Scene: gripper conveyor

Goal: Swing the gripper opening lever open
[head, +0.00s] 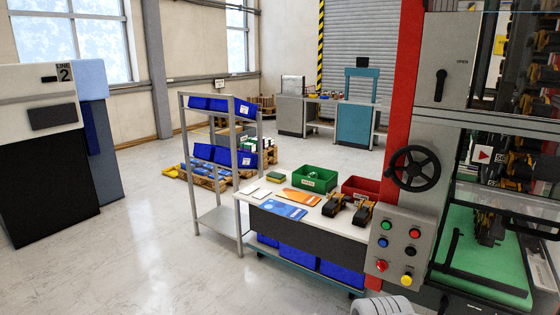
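A black lever (441,86) is mounted on a light grey panel (452,30) at the upper right, on the machine beside the red column. It stands nearly upright, its wider end up and its narrower end down. The word OPEN (462,62) is printed to the right of its upper end. Nothing touches the lever. My gripper is not in view. A rounded light grey part at the bottom edge may belong to my arm, but I cannot tell.
A black handwheel (414,168) juts out below the lever panel. Below it is a button box (398,247) with coloured buttons. A table (312,218) with a green bin (314,180) and a red bin (360,189) stands left of the machine.

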